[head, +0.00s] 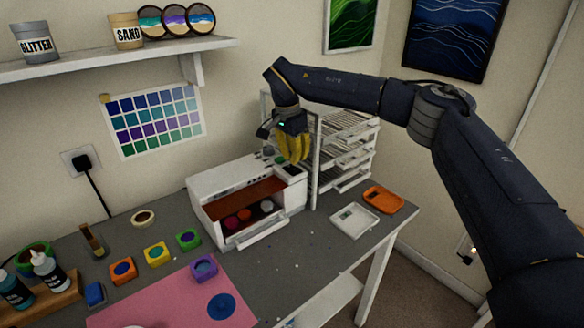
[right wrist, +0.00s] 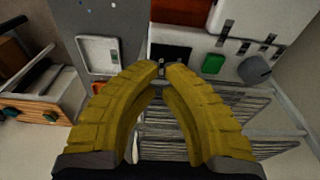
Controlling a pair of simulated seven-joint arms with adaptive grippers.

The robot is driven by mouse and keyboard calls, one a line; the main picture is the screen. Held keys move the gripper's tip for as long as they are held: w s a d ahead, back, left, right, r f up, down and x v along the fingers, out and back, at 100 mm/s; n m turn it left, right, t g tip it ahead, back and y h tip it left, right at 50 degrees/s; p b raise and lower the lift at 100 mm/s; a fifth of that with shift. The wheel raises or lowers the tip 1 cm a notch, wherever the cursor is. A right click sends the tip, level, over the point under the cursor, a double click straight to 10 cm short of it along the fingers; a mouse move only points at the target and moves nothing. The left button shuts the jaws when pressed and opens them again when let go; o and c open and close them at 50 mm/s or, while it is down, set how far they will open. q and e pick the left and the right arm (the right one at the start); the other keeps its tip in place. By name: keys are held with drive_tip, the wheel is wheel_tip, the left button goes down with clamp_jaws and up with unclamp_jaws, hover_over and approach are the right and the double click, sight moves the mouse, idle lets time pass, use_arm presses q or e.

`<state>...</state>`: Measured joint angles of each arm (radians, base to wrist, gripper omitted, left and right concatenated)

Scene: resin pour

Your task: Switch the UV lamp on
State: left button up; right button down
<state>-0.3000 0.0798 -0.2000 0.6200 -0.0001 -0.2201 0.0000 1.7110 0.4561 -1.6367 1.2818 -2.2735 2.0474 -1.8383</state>
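The UV lamp (head: 215,182) is a white box on the grey table, with its front open and several small round pieces inside. In the right wrist view its white top (right wrist: 232,50) carries a dark panel (right wrist: 171,58), a green button (right wrist: 213,64) and a grey knob (right wrist: 254,69). My right gripper (head: 294,160) points down just above the lamp's right end. Its yellow fingertips (right wrist: 162,70) are nearly together, with nothing clearly held between them. Whether they touch the lamp cannot be told. My left gripper is out of view.
A white wire rack (head: 345,150) stands right behind the lamp, close to my right gripper. A white tray (head: 354,220) and an orange tray (head: 383,199) lie to the right. Paint pots (head: 157,254) and a pink mat (head: 170,300) lie at the left front.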

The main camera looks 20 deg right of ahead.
sight(295, 169)
drive_tip(key=shift+f, duration=1.9)
idle(1.8)
drive_tip(key=shift+r, duration=3.5)
